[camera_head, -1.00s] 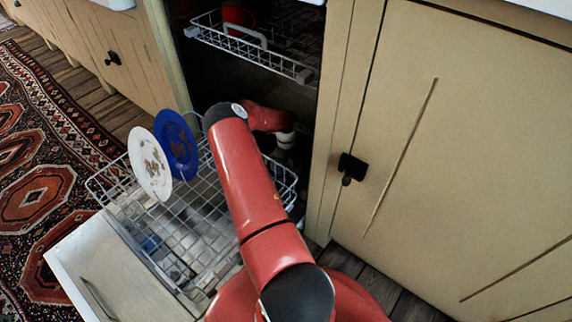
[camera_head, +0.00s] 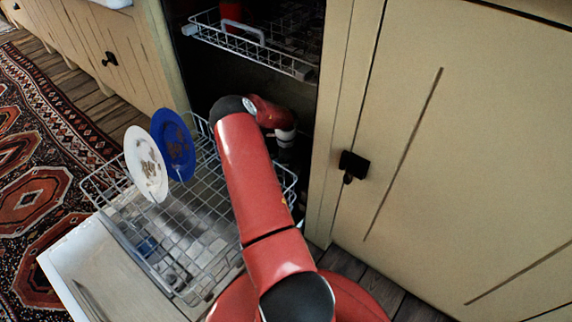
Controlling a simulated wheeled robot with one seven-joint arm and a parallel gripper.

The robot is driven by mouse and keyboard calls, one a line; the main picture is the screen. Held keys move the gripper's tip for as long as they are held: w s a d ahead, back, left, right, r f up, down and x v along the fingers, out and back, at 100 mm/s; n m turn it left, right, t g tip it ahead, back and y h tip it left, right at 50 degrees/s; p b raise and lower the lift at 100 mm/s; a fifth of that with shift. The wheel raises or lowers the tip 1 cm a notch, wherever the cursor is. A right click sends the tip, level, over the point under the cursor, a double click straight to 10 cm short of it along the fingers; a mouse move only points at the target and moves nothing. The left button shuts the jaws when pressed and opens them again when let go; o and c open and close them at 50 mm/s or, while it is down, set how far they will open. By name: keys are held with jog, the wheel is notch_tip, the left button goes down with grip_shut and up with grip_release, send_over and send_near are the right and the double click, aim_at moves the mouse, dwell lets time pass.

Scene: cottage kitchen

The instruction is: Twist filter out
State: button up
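My red arm reaches over the pulled-out lower rack (camera_head: 205,225) of the open dishwasher. Its far end bends right and down into the dark opening under the upper rack. A white part of my wrist shows there, but my gripper's fingers are too dark and hidden to make out. I cannot tell whether the gripper is open or shut. The filter is not visible. The dishwasher's inside floor is dark and covered by my arm and the rack.
A white soiled plate (camera_head: 145,165) and a blue soiled plate (camera_head: 172,140) stand in the lower rack. The upper rack (camera_head: 250,45) holds a red item (camera_head: 231,14). The open door (camera_head: 105,265) lies below. A cabinet door (camera_head: 460,150) with a black knob (camera_head: 352,165) is close on the right.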

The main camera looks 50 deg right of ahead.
jog(key=shift+n, duration=0.3)
jog(key=shift+w+d+n+b, duration=0.2)
jog(key=shift+n+b, duration=0.55)
jog(key=shift+n, duration=0.25)
jog(key=shift+s+d+r+n, duration=0.1)
jog(key=shift+d+n, duration=0.1)
jog(key=shift+n, duration=0.5)
jog(key=c, duration=0.4)
jog(key=o, duration=1.3)
jog(key=shift+c, duration=0.2)
jog(key=shift+s, duration=0.1)
jog(key=r, duration=0.4)
jog(key=w+r, duration=0.1)
jog(key=r, duration=0.2)
jog(key=shift+a+p, duration=0.35)
jog(key=shift+p, duration=0.05)
jog(key=shift+w+a+r, duration=0.2)
jog(key=shift+a+r, duration=0.05)
jog(key=shift+r, duration=0.1)
